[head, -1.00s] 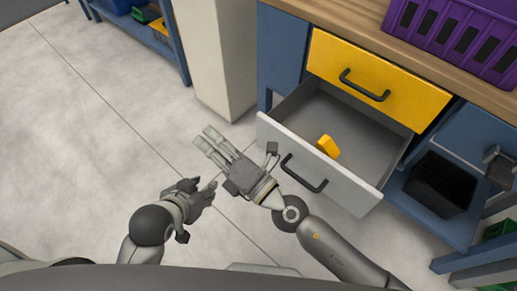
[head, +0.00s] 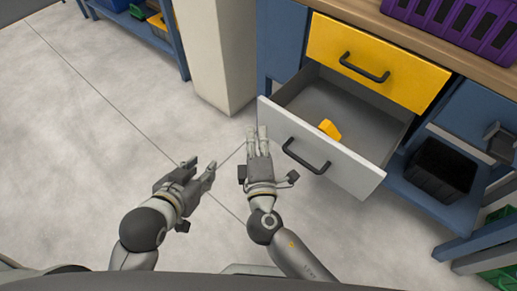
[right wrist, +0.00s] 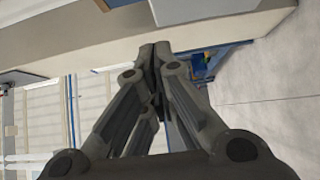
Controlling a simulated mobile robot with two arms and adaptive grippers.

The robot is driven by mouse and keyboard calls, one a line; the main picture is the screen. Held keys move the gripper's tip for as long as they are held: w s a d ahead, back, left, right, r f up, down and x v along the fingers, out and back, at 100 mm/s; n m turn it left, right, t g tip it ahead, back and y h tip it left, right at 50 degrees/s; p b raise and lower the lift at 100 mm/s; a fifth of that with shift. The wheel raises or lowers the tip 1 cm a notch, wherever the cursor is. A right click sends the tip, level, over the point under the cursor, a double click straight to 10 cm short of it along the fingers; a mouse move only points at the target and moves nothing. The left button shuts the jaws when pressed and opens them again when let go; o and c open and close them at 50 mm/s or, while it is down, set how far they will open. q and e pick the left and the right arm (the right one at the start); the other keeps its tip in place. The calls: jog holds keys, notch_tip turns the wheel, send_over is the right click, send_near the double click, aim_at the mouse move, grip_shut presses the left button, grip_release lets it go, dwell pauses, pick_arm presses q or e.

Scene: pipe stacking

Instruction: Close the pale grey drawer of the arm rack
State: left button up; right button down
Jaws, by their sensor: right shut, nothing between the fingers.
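The pale grey drawer (head: 350,172) stands pulled out below a yellow drawer in the head view, its dark handle (head: 305,156) facing me. A small yellow object (head: 329,129) lies inside it. My right gripper (head: 258,129) is shut and empty, its fingertips close to the left end of the drawer front; I cannot tell whether they touch it. Its closed fingers (right wrist: 155,48) also show in the right wrist view. My left gripper (head: 201,164) is open and empty, over the floor to the left of the right one.
The yellow drawer (head: 376,66) above is shut. A beige pillar (head: 212,55) stands left of the rack. A black bin (head: 441,170) sits on a blue shelf at right. A purple crate (head: 455,25) stands on the wooden top. The floor (head: 95,130) at left is clear.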

aim_at(266, 104)
pick_arm(q)
jog(key=shift+w+d+r, duration=0.1)
jog(key=shift+w+r, duration=0.1)
jog(key=shift+w, duration=0.05)
pick_arm(e)
jog(key=shift+w+d, duration=0.35)
jog(key=shift+w, duration=0.65)
jog(key=shift+w+d, duration=0.3)
jog(key=shift+w, duration=0.7)
jog(key=shift+w+d, duration=0.35)
jog(key=shift+w, duration=0.65)
